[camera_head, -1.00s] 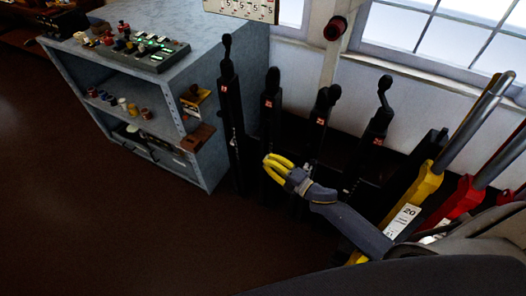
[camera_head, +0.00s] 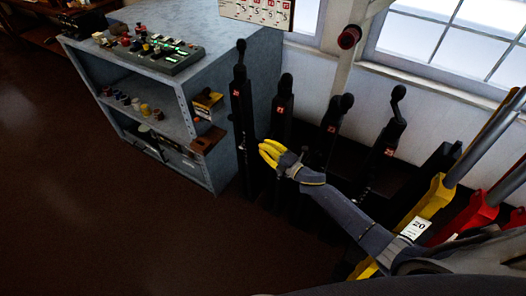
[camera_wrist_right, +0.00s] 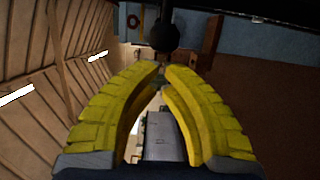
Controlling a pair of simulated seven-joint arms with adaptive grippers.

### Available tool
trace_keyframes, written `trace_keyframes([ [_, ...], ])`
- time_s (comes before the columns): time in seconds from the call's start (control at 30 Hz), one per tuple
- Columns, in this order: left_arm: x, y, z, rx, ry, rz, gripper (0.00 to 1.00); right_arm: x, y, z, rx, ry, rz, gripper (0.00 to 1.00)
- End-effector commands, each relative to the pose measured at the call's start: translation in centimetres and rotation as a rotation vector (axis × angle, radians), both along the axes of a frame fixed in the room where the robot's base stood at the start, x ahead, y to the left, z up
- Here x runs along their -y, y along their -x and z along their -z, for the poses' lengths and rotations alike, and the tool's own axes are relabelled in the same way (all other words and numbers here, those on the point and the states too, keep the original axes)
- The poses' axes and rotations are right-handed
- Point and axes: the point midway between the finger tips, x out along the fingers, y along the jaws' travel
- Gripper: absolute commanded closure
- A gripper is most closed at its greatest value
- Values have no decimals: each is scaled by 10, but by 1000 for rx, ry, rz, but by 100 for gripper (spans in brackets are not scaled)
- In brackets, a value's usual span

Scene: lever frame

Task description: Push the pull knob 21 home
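A dark upright post (camera_head: 241,125) with a small red number plate stands beside the grey cabinet; several similar posts stand to its right. The plate numbers are too small to read surely, so I cannot tell which one is 21. In the right wrist view a round black knob (camera_wrist_right: 158,31) on a thin stem sits straight beyond my fingertips, with a small gap visible in the picture. My right gripper (camera_head: 262,149) has yellow fingers close to the first post. Its fingertips (camera_wrist_right: 161,70) come nearly together and hold nothing visible. My left gripper is out of view.
The grey cabinet (camera_head: 226,80) stands left of the posts, with a control box (camera_head: 160,53) on top. Yellow (camera_head: 432,198) and red (camera_head: 478,214) levers stand at the right near my arm. Windows and a wall lie behind. The brown floor at left is clear.

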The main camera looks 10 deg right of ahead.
Motion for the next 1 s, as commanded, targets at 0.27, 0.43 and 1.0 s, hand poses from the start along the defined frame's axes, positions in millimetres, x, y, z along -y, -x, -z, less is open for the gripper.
trace_keyframes([
  [0.27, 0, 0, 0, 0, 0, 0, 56, 3, -2, 0, -1, 0, 0, 100],
  [0.43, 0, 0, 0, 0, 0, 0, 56, 3, -2, 0, 0, 0, 0, 100],
  [1.0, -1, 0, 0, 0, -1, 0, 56, 24, -23, 0, 0, 0, 0, 100],
])
